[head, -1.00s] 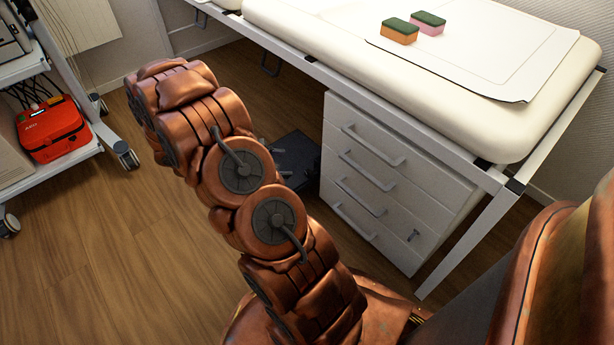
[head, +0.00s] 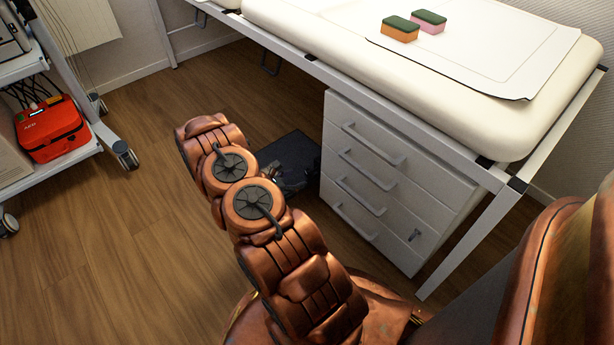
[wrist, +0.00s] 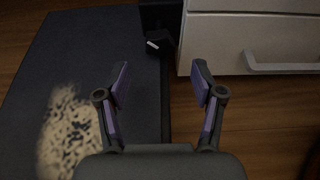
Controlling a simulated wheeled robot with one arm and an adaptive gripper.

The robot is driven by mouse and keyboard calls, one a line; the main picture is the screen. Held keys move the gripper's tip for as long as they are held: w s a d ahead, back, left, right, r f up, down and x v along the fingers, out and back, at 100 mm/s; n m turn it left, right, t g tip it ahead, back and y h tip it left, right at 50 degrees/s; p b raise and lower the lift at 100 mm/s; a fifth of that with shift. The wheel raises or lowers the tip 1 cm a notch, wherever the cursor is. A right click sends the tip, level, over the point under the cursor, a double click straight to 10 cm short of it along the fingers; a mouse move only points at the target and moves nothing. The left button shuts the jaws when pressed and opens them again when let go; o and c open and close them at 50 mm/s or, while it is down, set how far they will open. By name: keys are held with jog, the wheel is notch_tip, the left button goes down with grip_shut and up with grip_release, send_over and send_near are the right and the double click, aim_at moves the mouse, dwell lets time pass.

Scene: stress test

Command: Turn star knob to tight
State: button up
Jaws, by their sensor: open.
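A small black knob-like part (wrist: 158,42) with a white mark shows in the wrist view, by a dark upright post (wrist: 160,15) beside the white cabinet. Its star shape cannot be made out. My gripper (wrist: 160,78) is open and empty, with purple pads on its two fingers. In the wrist view the knob-like part lies beyond the fingertips, between their lines and slightly left of the middle; no finger touches it. In the head view my gripper (head: 292,182) is small and dark beside the cabinet, partly hidden by my arm, and the knob cannot be made out.
A dark flat platform (head: 290,150) lies on the wood floor; the wrist view shows a pale speckled patch (wrist: 70,130) on it. The white drawer cabinet (head: 385,185) stands close at right, under a padded table (head: 470,115). A cart (head: 75,160) with a red case stands left.

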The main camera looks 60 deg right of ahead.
aim_at(308, 175)
jog(key=b+x, duration=0.2)
jog(key=x, duration=0.4)
jog(key=shift+d, duration=0.3)
jog(key=c, duration=1.2)
